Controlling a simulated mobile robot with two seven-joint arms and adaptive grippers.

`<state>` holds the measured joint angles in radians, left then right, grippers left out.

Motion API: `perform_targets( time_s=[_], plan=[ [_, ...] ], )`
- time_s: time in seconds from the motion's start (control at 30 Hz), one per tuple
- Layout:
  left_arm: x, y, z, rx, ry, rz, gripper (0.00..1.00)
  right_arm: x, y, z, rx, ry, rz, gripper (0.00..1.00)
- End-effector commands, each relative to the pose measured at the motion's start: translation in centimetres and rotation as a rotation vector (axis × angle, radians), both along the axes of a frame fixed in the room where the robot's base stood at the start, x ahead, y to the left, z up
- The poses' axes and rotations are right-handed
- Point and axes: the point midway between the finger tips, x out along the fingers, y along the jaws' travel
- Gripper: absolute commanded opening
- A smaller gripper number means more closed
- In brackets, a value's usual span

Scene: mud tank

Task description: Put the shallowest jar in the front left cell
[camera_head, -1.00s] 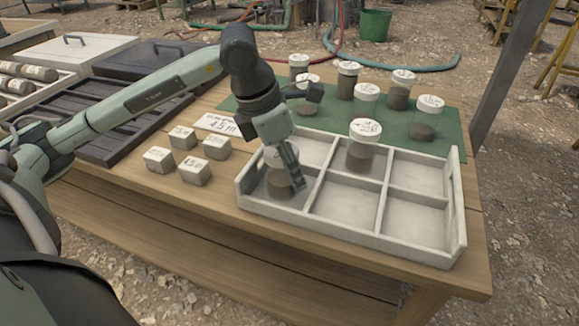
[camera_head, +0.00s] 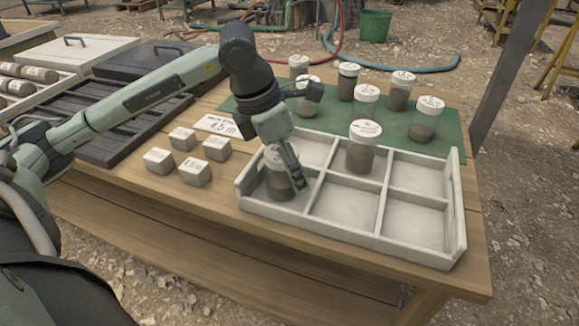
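A white-lidded jar (camera_head: 280,188) with dark mud stands upright in the front left cell of the white six-cell tray (camera_head: 330,223). My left gripper (camera_head: 299,182) is at this jar from above; one finger lies along its right side and the other is hidden. The visible finger stands slightly off the jar, and the gripper looks open. A second jar (camera_head: 362,148) stands in the back middle cell. Several more jars, including one at the right (camera_head: 426,120), stand on the green mat (camera_head: 449,149) with differing mud depths. My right gripper is not in view.
Several small grey labelled blocks (camera_head: 195,173) and a white card reading 4.5 m (camera_head: 217,125) lie left of the tray on the wooden table (camera_head: 215,212). The front middle, front right and back right cells are empty. A dark slatted tray (camera_head: 118,140) lies farther left.

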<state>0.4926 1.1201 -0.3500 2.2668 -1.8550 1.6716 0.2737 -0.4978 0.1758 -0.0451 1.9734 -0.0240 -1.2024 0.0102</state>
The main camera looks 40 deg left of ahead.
Motion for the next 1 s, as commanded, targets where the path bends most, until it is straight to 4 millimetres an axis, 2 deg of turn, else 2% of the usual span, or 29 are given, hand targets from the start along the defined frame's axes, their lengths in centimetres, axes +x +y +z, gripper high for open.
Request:
perform_targets(
  time_s=[0.3, 0.5, 0.7, 1.0],
  plan=[
    [-1.5, 1.1, 6.6, 0.002, -0.010, 0.001, 0.69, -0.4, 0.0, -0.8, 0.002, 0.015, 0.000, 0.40],
    [-2.4, 1.6, 9.8, 0.002, -0.006, 0.002, 0.69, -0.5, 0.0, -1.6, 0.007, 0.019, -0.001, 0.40],
    [-2.9, 1.8, 11.1, 0.001, -0.003, 0.001, 0.69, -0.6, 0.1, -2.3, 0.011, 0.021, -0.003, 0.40],
    [-2.9, 1.8, 11.1, 0.001, -0.003, 0.001, 0.69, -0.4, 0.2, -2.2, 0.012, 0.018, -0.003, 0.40]
  ],
)
